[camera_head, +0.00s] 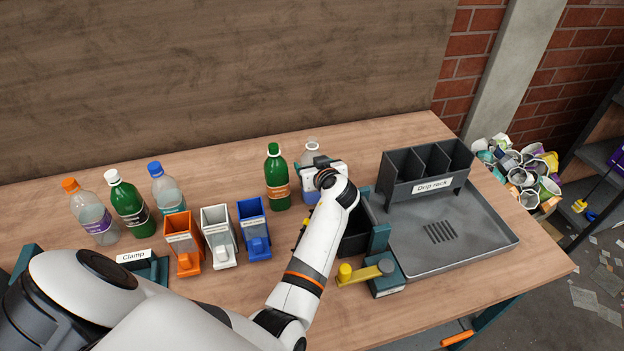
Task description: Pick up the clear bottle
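A clear bottle (311,153) with a pale top stands at the back of the table, right of a green bottle. Its lower part is largely hidden behind my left gripper (320,172), which is right in front of it. The fingers are mostly hidden by my own wrist, so I cannot tell whether they are closed on the bottle. Two more clear bottles stand at the left: one with an orange cap (92,217) and one with a blue cap (167,190). My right gripper is not in view.
Green bottles (277,182) (133,209) stand beside the clear ones. Orange (183,243), white (218,236) and blue (254,230) bins stand in front. A clamp (150,270) is at left. A drip rack (430,180) on a grey tray (475,238) and a yellow-handled device (368,272) are at right.

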